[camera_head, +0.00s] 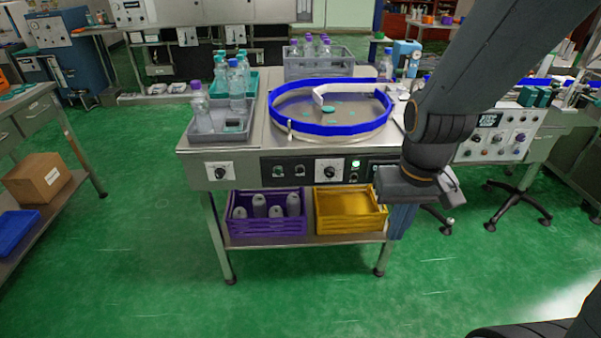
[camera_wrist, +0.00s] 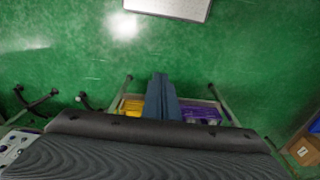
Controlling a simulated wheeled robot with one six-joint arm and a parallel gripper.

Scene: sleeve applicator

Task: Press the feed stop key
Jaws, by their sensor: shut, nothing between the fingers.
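The machine's front panel (camera_head: 305,170) shows in the head view below the round feeder bowl. It carries knobs, small dark keys and a lit green button (camera_head: 355,163). I cannot read which key is the feed stop key; the panel's right part is partly hidden behind my arm. My gripper (camera_head: 398,236) points down in front of the machine's right front leg, below panel height, touching no key that I can see. In the wrist view my gripper (camera_wrist: 160,76) is shut and empty, with its blue-grey fingers together. The panel cannot be made out there.
A purple crate (camera_head: 266,228) with bottles and a yellow crate (camera_head: 350,225) stand on the lower shelf. A blue-rimmed bowl (camera_head: 330,129) and a grey bottle tray (camera_head: 220,136) sit on top. A wheeled control stand (camera_head: 494,139) is at right. Green floor in front is clear.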

